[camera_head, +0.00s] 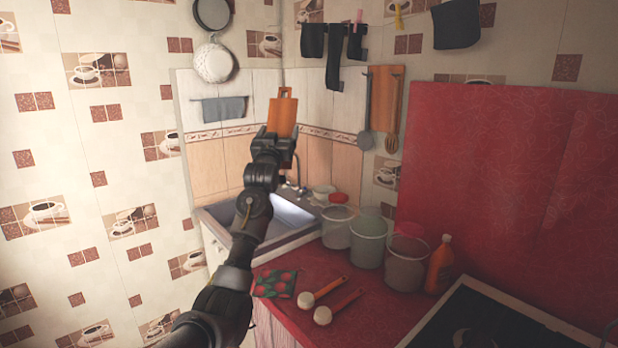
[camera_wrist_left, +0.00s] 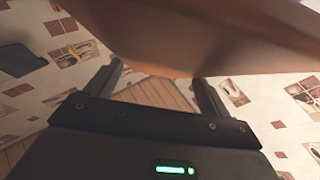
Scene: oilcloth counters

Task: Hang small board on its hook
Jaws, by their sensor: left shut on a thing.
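The small board (camera_head: 283,110) is orange-brown wood with a handle and a hole at its top. It stands upright in my left gripper (camera_head: 273,138), raised in front of the tiled corner above the sink. In the left wrist view the board (camera_wrist_left: 220,35) fills the top, blurred and close, at the two fingers of the gripper (camera_wrist_left: 163,85). A hook rail (camera_head: 385,69) is on the wall to the right, with a larger wooden board (camera_head: 387,95) and utensils hanging from it. I cannot make out an empty hook. My right gripper is not in view.
The sink (camera_head: 262,225) lies below the held board. Buckets (camera_head: 369,240) and an orange bottle (camera_head: 440,262) stand on the red counter (camera_head: 375,315), with two ladles (camera_head: 322,315) in front. Dark cloths (camera_head: 333,45) hang above; a pan and a colander (camera_head: 212,62) hang left.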

